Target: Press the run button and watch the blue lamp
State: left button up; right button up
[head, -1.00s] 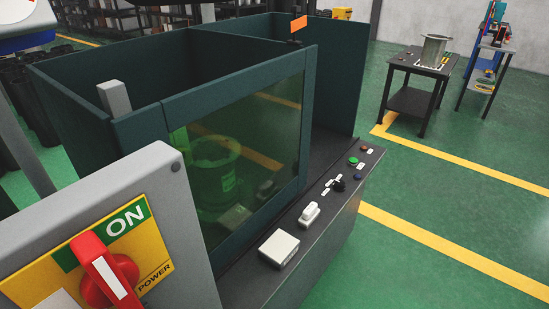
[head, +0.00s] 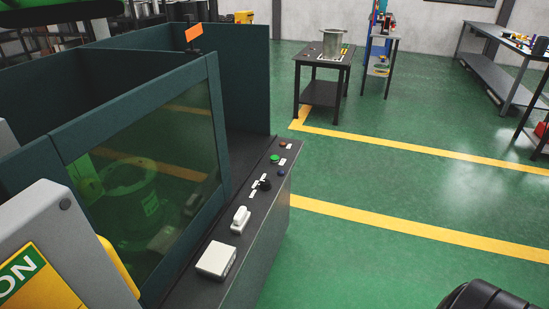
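A green push button (head: 275,158), likely the run button, sits near the far end of the dark control ledge (head: 204,286) along the machine. A small dark blue lamp (head: 281,172) is just in front of it and looks unlit. An orange-red button or lamp (head: 283,145) is behind the green button. Small white labels beside them are too small to read. Behind the green tinted window a flanged cylinder (head: 130,195) stands inside the enclosure. Neither gripper shows; a black rounded part at the bottom right looks like my own arm.
A black knob (head: 264,184), a white switch (head: 240,218) and a white box (head: 216,260) sit nearer on the ledge. A grey power box (head: 40,225) stands front left. A small table (head: 322,50) bears another cylinder. Green floor right of the machine is clear.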

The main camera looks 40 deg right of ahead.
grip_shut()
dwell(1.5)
